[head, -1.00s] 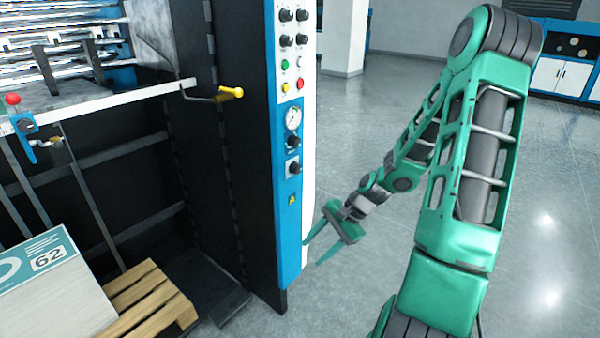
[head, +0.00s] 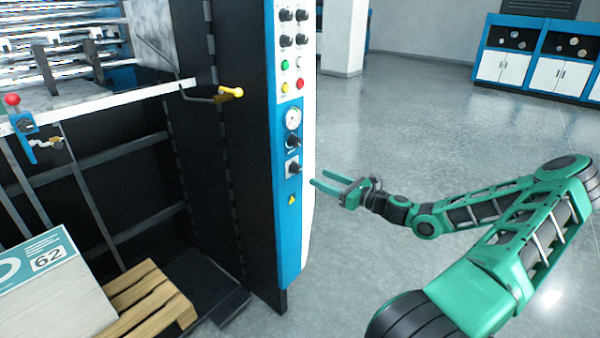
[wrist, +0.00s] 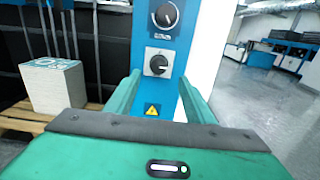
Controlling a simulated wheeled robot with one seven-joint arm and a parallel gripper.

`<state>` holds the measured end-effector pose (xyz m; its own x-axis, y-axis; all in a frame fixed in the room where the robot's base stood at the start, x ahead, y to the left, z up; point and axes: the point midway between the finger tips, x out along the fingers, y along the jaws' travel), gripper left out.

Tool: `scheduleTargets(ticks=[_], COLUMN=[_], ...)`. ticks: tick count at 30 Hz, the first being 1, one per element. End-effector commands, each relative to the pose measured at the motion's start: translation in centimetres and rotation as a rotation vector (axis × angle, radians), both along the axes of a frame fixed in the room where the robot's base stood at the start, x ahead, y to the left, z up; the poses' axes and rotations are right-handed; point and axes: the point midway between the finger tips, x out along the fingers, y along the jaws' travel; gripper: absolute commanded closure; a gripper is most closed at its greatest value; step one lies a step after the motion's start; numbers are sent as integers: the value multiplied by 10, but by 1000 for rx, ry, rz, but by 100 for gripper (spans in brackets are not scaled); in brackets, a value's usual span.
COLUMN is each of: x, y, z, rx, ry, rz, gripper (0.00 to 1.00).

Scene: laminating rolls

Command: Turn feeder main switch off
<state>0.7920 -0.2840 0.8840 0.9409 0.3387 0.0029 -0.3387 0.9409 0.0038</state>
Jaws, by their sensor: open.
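The feeder's blue control panel (head: 283,218) stands left of my gripper in the head view. A black rotary switch (head: 293,167) on a pale square plate sits low on it, above a yellow warning triangle (head: 292,200). In the wrist view this switch (wrist: 158,64) shows ahead between my fingers, below a round black knob (wrist: 166,15). I cannot read the switch's label. My gripper (head: 318,183) is open and empty, its green fingers pointing at the panel around the switch's height. I see no contact with the switch.
A pressure gauge (head: 293,119), buttons and more knobs sit higher on the panel. A yellow-handled crank (head: 231,93) juts out left of it. A paper stack (head: 52,290) rests on a wooden pallet (head: 150,300).

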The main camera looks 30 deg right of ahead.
Motion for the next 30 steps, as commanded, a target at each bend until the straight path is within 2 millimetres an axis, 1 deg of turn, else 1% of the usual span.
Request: scheduleTargets(ticks=[12,16,21,30], x=[65,81,92,95], y=[26,32,35,36], z=[-1,-1,-1,-1], rx=[-4,-4,-4,-4], ry=[1,1,2,3], rz=[5,5,4,4], gripper=[51,51,51,51])
